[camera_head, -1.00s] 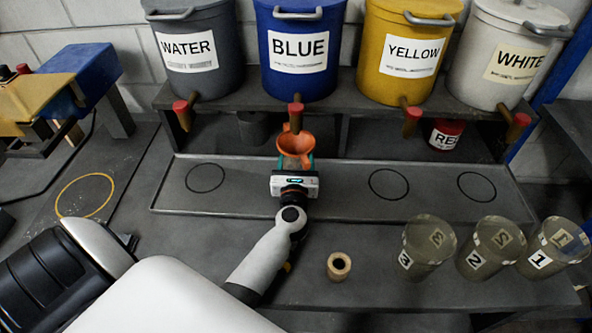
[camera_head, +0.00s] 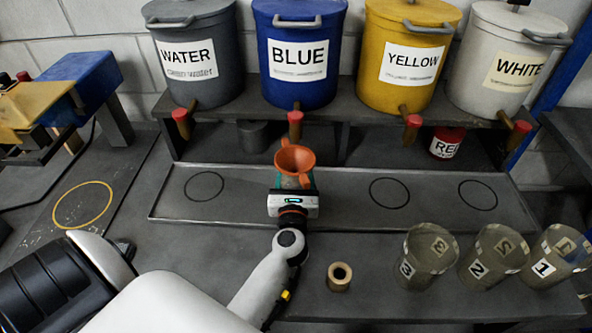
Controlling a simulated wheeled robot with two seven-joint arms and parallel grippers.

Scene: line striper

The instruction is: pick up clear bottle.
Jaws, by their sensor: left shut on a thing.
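My left gripper (camera_head: 294,188) is shut on a bottle (camera_head: 291,181) on the tray, below the blue bucket's red-tipped tap. The bottle is mostly hidden behind the gripper and an orange funnel, so whether it is clear, and whether it touches the tray, I cannot tell. The orange funnel (camera_head: 294,158) sits over the bottle's top, its mouth facing up, just short of the tap. My right gripper is not in view.
Grey WATER (camera_head: 198,92), BLUE (camera_head: 297,88), YELLOW (camera_head: 409,92) and WHITE (camera_head: 499,97) buckets stand on a rear shelf. Numbered cups (camera_head: 427,262) stand at the right front, and a small brown ring-shaped piece (camera_head: 339,277) is nearer. The tray (camera_head: 245,205) has free marked circles.

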